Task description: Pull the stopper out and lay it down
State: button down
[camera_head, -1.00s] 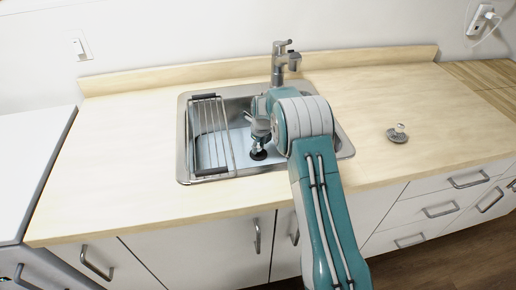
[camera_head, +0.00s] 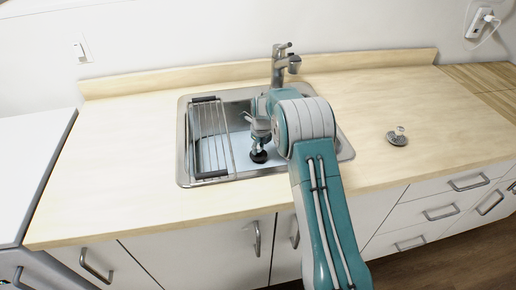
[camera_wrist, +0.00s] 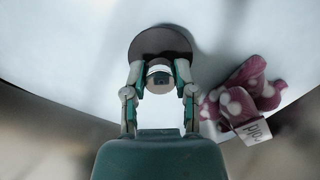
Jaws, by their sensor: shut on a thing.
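The stopper shows in the wrist view as a dark round disc (camera_wrist: 160,42) with a pale knob in its middle. My gripper (camera_wrist: 160,75) is shut on that knob, with one finger on each side. In the head view my gripper (camera_head: 260,138) points down into the sink (camera_head: 186,168), and the stopper's dark disc (camera_head: 259,156) is just below it. I cannot tell whether the disc touches the sink's floor. A shadow lies beside the disc in the wrist view.
A pink spotted item with a printed tag (camera_wrist: 262,92) lies right of the stopper in the wrist view. A wire rack (camera_head: 210,135) spans the sink's left side. The faucet (camera_head: 281,65) stands behind. A round metal piece with a knob (camera_head: 397,137) rests on the right counter. Left counter is clear.

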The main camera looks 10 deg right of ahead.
aim_at(258, 147)
jog(key=shift+r, duration=2.2)
